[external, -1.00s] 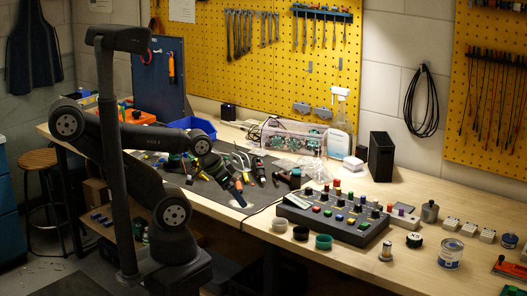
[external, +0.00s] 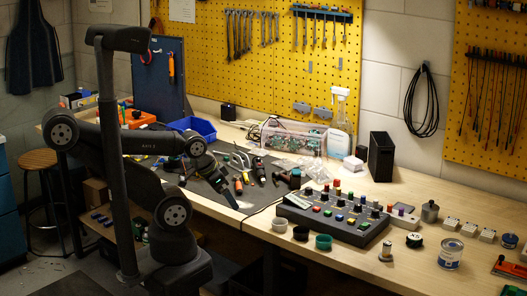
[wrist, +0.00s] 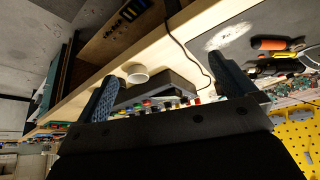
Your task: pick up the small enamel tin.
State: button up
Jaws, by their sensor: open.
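A small white tin with a dark blue label band (external: 450,254) stands upright on the right part of the bench, near the front edge; I take it for the enamel tin. My gripper (external: 232,200) is far to its left, above the dark mat, pointing down toward the bench front. In the wrist view my gripper (wrist: 166,88) has its two fingers wide apart, open, with nothing held. I cannot make out the tin in the wrist view.
A button console (external: 335,218) stands between my gripper and the tin, with several small rings (external: 301,233) before it. A dark round tape (external: 414,240) and a small metal-and-cream cylinder (external: 386,251) lie left of the tin. Hand tools (external: 258,170) lie on the mat.

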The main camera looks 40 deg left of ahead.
jog(key=shift+c, duration=0.9)
